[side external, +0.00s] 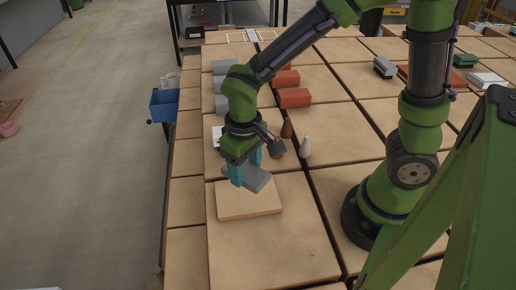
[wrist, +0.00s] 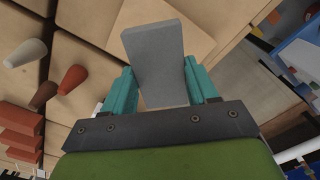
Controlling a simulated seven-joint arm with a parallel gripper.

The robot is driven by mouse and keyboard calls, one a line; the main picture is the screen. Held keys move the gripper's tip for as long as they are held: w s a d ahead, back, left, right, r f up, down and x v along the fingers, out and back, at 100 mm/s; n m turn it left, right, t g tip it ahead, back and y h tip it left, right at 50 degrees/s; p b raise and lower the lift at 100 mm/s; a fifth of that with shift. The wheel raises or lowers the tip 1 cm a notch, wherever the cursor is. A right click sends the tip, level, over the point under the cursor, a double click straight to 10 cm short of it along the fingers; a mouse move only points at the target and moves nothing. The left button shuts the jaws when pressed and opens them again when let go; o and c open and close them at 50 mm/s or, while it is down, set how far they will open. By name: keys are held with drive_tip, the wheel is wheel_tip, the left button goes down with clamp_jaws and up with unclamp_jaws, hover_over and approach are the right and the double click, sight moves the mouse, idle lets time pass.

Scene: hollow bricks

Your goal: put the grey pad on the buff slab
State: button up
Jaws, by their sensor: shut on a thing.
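The grey pad (wrist: 155,58) is a flat grey block held between the teal fingers of my gripper (wrist: 163,88) in the wrist view. In the side view the grey pad (side external: 259,179) sticks out from my gripper (side external: 244,173), over the back part of the buff slab. The buff slab (side external: 248,206) is a pale square block lying flat on the table; its back edge is partly covered by the gripper and pad. It also shows behind the pad in the wrist view (wrist: 197,42). I cannot tell whether the pad touches the slab.
Behind my gripper stand a brown cone (side external: 287,128) and a cream cone (side external: 306,147). Red bricks (side external: 294,98) and grey blocks (side external: 222,86) lie farther back. A blue bin (side external: 164,105) hangs at the table's left edge. The table in front of the slab is clear.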

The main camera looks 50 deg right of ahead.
sight(247, 194)
drive_tip(key=shift+f, duration=3.05)
drive_tip(key=shift+f, duration=0.1)
drive_tip(key=o, duration=1.2)
drive_tip(key=shift+c, duration=0.2)
wheel_tip(247, 194, up, 12)
drive_tip(key=s+d+r+m+t+y, duration=0.2)
drive_tip(key=s+d+r+m+t, duration=0.2)
drive_tip(key=d+r+t, duration=0.3)
wheel_tip(247, 194, up, 3)
drive_tip(key=shift+s+d+r, duration=0.15)
drive_tip(key=shift+s+d, duration=0.4)
drive_tip(key=shift+d, duration=0.3)
